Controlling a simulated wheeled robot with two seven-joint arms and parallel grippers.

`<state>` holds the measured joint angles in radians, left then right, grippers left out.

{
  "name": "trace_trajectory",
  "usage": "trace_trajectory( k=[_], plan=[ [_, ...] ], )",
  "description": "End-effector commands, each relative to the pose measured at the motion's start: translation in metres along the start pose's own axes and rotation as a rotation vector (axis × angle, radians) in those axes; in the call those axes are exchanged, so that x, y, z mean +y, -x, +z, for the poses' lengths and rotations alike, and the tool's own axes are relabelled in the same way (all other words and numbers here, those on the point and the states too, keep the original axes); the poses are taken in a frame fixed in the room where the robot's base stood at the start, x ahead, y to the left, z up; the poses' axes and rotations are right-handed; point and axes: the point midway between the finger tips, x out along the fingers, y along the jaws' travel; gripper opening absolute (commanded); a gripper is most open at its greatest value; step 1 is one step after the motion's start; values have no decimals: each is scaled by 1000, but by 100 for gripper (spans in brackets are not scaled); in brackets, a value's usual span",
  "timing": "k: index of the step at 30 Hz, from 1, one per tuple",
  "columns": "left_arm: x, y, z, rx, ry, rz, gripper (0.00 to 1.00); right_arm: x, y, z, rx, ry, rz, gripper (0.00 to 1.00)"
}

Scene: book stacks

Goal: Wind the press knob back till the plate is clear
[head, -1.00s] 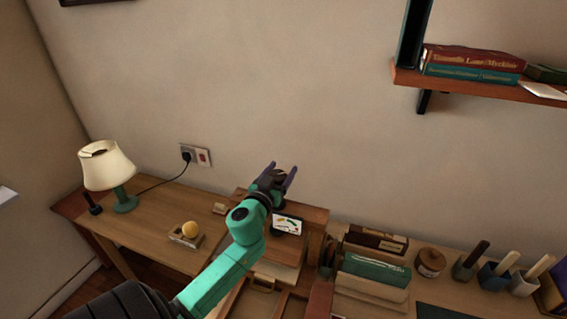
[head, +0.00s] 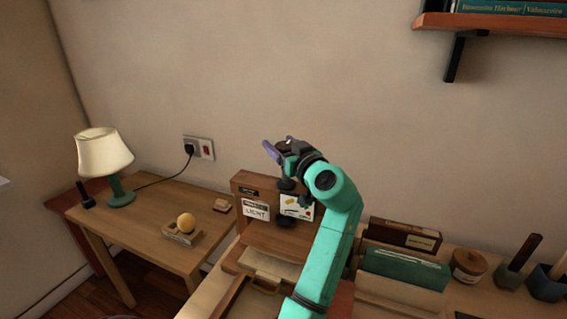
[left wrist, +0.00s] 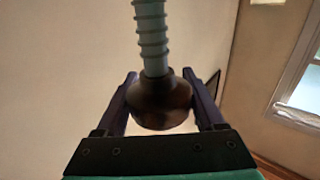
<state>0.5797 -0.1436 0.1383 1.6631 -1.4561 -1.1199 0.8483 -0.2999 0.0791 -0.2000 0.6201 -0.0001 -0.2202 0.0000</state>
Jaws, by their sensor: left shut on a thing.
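In the left wrist view, a dark, rounded press knob (left wrist: 160,103) sits between the fingers of my left gripper (left wrist: 163,108). A pale teal threaded screw (left wrist: 153,38) runs from the knob to the top of that view. In the head view my left gripper (head: 277,148) is above the desk, in front of the wall, with its purple fingers pointing up and left. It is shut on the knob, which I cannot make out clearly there. The press plate cannot be made out in either view. My right gripper is not in view.
A wooden upright board with a "LIGHT" card (head: 257,212) and a picture card (head: 297,206) stands below the gripper. Books (head: 404,267) stand right of my arm.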

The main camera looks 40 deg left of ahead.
Motion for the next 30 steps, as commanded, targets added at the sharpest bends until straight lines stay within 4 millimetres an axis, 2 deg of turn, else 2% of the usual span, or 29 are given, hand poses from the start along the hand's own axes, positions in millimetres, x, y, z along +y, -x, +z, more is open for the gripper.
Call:
trace_trajectory(
  k=[1, 7, 25, 26, 27, 28, 30],
  plan=[
    [0, -1, 14, -17, -6, -30, 15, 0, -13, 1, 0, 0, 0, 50],
    [-3, -1, 11, -18, -9, -121, 15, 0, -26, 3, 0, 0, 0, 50],
    [-6, -2, 10, -22, -11, -170, 15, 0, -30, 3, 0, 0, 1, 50],
    [-6, -2, 10, -22, -11, -169, 75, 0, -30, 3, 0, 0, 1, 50],
    [-6, -2, 10, -22, -10, -170, 90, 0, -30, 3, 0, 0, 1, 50],
    [-6, -2, 9, -20, -10, -169, 100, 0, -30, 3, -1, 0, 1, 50],
    [-6, -1, 8, -17, -8, -169, 100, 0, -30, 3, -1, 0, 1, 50]
  ],
)
